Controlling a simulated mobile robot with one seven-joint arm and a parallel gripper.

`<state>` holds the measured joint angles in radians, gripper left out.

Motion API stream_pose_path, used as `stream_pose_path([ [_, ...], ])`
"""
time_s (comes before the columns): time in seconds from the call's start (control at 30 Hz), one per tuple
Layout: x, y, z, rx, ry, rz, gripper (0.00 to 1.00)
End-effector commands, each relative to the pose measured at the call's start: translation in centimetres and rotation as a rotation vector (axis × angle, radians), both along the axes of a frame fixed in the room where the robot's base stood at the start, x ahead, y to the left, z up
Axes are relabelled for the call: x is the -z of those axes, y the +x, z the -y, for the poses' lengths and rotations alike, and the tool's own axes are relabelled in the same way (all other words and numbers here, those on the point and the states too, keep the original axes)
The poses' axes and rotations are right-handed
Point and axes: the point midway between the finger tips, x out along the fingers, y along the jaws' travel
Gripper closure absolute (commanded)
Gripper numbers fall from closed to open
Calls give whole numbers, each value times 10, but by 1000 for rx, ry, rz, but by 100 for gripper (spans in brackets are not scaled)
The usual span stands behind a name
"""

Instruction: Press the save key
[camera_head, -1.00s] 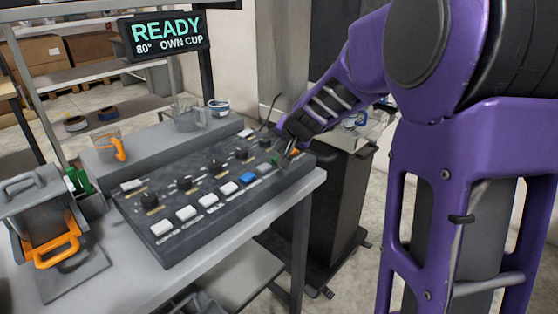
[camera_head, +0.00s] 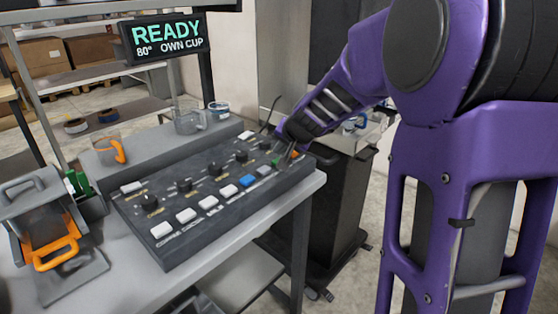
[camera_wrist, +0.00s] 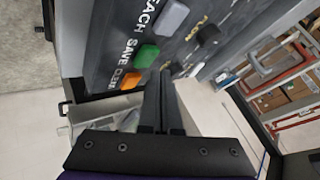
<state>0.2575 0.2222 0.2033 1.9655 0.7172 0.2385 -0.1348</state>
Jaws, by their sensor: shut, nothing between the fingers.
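The save key is a green key (camera_wrist: 147,55) beside the printed word SAVE in the wrist view. It also shows small in the head view (camera_head: 275,162), close to my gripper. My gripper (camera_wrist: 163,74) is shut and empty, with its fingertips over the panel just beside the green key; I cannot tell whether they touch it. In the head view my gripper (camera_head: 284,161) is at the right end of the dark key panel (camera_head: 165,240). A grey key (camera_wrist: 172,17) and an orange key (camera_wrist: 130,80) flank the green one.
The panel also carries white keys, a blue key (camera_head: 247,180) and several black knobs. A display (camera_head: 165,36) reads READY, 80°, OWN CUP. Cups stand on the ledge behind. A dark cabinet (camera_head: 325,210) stands right of the table.

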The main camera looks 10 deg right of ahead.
Motion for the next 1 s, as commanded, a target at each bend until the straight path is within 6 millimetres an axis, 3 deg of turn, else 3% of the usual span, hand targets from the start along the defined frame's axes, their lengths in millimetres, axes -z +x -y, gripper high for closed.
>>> stream_pose_path([
  [1.0, 8, 0, 0, 2, 0, 0, 100],
])
